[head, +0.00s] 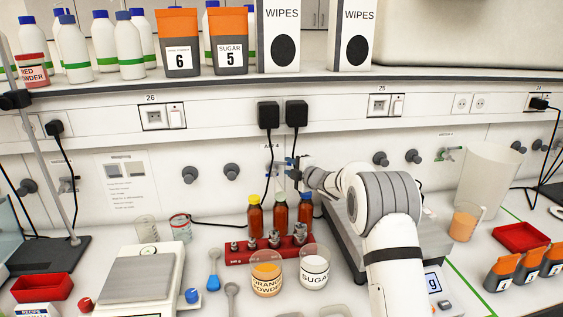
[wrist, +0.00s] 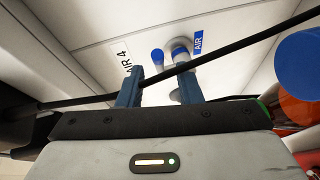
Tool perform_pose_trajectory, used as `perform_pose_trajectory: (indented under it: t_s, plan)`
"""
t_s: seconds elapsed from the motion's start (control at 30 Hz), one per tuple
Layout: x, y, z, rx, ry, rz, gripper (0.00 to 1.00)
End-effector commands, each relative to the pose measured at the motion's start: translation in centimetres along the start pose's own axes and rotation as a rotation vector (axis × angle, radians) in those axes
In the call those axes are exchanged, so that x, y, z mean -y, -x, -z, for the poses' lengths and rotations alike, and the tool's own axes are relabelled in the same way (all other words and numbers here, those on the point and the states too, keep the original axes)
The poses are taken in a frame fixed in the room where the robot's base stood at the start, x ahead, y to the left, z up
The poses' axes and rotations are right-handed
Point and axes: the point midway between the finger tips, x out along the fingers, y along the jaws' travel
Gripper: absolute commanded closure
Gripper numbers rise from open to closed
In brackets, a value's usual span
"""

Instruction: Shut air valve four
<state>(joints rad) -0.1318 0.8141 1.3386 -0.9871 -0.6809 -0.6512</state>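Air valve four is a blue-handled wall valve. In the wrist view its blue parts (wrist: 158,57) show against the white wall beside the "AIR 4" label (wrist: 122,60). In the head view the label (head: 271,147) shows, but the valve is mostly hidden behind my gripper (head: 289,163). My gripper (wrist: 159,82) is open, with its two blue-grey fingers apart and pointing at the wall. One blue valve part lies in line with the gap, the other beside the right fingertip. I cannot tell whether they touch. I see nothing clamped between the fingers.
A black cable (wrist: 232,53) crosses close to my fingers. A blue cap (wrist: 302,60) shows near at the right in the wrist view. Two black plugs (head: 283,114) sit above.

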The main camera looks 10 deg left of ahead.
Motion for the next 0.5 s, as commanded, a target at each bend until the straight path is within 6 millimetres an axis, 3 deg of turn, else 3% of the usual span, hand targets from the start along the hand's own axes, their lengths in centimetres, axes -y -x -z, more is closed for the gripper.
perform_pose_trajectory:
  t_s: [0.2,0.5]
  plan:
    - [-0.2,-2.8,0.0,0.000,0.000,0.001,0.68]
    - [0.0,-4.1,0.1,0.000,0.000,0.001,0.68]
